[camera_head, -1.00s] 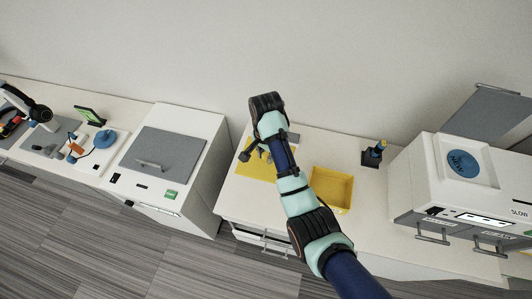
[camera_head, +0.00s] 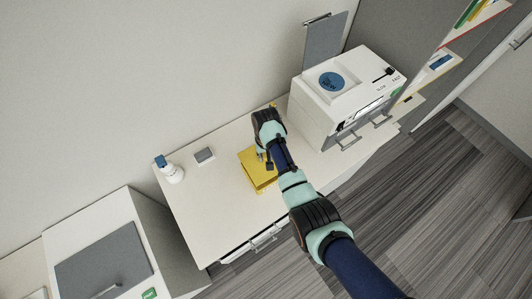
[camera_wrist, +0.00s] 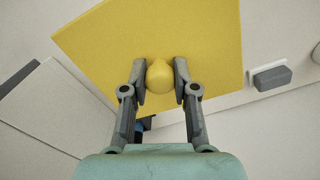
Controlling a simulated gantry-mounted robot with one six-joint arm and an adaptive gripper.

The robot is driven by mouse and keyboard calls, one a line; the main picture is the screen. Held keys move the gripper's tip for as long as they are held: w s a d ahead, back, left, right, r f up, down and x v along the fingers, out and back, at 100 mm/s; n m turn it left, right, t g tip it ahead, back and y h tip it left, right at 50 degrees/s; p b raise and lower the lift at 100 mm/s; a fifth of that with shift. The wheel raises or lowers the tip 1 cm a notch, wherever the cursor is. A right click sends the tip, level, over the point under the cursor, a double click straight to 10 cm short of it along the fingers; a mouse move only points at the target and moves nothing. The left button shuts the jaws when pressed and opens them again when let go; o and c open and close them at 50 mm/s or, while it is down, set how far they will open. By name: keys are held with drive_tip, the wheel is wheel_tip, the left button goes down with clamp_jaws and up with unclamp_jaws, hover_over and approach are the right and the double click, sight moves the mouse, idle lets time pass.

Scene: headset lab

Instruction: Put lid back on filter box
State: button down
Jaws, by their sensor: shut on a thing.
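The yellow lid (camera_wrist: 110,42) is a flat square plate with a round knob (camera_wrist: 159,78). My gripper (camera_wrist: 160,72) is shut on the knob, one finger on each side. In the head view, the yellow lid (camera_head: 248,158) and the yellow filter box (camera_head: 266,184) show as one overlapping yellow shape on the counter under my gripper (camera_head: 266,161). The lid hides the inside of the box. I cannot tell whether the lid touches the rim or hangs just above it.
A white bottle with a blue cap (camera_head: 171,170) and a small grey block (camera_head: 204,155) stand on the counter (camera_head: 215,205) to the left. A white machine with a blue disc (camera_head: 340,95) and raised grey cover stands right. The counter's front left is clear.

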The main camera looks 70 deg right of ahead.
drive_tip(key=shift+f+b, duration=2.3)
drive_tip(key=shift+b, duration=0.05)
drive_tip(key=shift+f+b, duration=0.3)
drive_tip(key=shift+f, duration=0.25)
drive_tip(key=shift+f, duration=0.5)
idle(0.4)
drive_tip(key=shift+c, duration=1.7)
unclamp_jaws()
drive_tip(key=shift+p, duration=0.3)
